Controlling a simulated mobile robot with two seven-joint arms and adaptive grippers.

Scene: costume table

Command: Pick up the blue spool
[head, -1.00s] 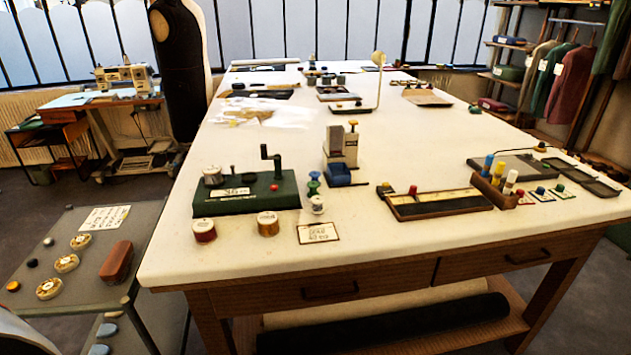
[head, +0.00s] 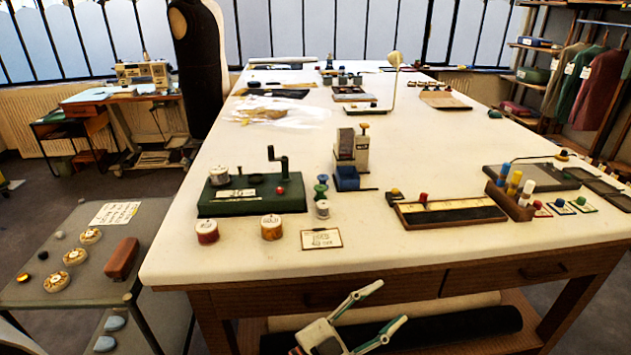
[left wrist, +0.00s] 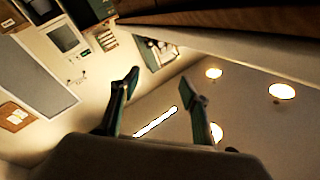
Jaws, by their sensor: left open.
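A blue spool (head: 502,169) stands upright in a small wooden rack (head: 499,194) at the right front of the white table (head: 420,160), beside a yellow spool (head: 514,183) and a white one (head: 527,189). My left gripper (head: 386,305) is open and empty in front of the table, below the tabletop edge and well left of the rack. Its two spread fingers also show in the left wrist view (left wrist: 162,84) with nothing between them. I cannot make out the blue spool in the left wrist view. My right gripper is not in view.
Left of the rack lies a dark tray (head: 450,211). The tabletop between card and tray is largely clear.

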